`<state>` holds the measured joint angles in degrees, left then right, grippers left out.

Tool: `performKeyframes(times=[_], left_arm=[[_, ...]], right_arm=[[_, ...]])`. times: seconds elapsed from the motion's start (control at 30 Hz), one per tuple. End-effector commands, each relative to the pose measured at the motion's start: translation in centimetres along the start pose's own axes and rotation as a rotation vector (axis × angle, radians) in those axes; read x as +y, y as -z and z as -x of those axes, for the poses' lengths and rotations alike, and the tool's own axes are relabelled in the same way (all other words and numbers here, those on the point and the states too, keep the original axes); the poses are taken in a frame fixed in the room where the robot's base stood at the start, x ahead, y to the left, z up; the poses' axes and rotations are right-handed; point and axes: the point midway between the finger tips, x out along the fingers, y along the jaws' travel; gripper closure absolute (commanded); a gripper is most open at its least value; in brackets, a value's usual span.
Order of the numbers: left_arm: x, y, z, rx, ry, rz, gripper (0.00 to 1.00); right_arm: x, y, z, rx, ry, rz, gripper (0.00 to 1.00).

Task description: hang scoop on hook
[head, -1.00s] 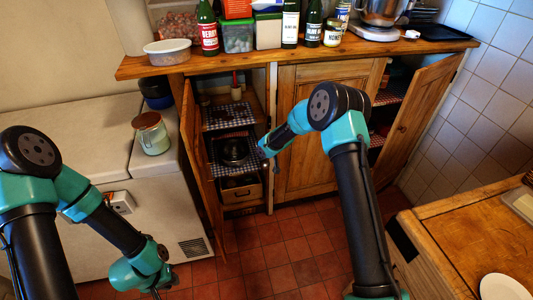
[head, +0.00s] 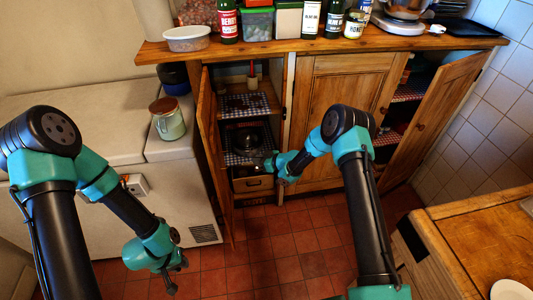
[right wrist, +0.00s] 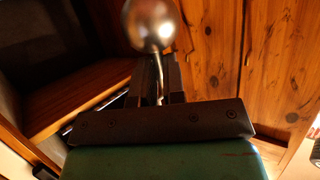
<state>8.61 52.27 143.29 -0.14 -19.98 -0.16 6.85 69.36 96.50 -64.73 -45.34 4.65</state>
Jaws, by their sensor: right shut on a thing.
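My right gripper (right wrist: 160,85) is shut on the scoop (right wrist: 150,24), whose rounded shiny metal bowl rises beyond the fingers on a thin handle. In the head view my right gripper (head: 268,165) is at the front of the open left cupboard, by its lower shelf; the scoop cannot be made out there. My left gripper (head: 178,277) hangs low over the floor in front of the chest freezer, apart from everything, and its finger opening is unclear. I cannot make out a hook in either view.
The cupboard (head: 310,75) has its left door (head: 209,150) and right door (head: 435,110) open. A dark pot (head: 245,143) and a drawer (head: 252,184) are inside the left bay. A jar (head: 168,122) stands on the freezer. The tiled floor (head: 300,235) is clear.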

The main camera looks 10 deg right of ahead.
Motion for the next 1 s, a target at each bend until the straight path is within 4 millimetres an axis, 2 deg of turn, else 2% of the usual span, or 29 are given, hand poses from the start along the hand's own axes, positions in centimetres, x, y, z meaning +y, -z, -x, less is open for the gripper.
performKeyframes(times=[0.2,0.33,1.0], left_arm=[[0.0,0.0,0.0,0.000,0.000,0.000,0.79],[0.0,0.0,0.0,0.000,0.000,0.000,0.79],[0.0,0.0,0.0,0.000,0.000,0.000,0.79]], right_arm=[[-4.7,-1.2,-1.0,0.171,0.172,0.084,1.00],[-6.5,-1.5,-0.9,0.226,0.231,0.109,1.00],[-7.3,-1.4,-1.3,0.241,0.249,0.116,1.00]])
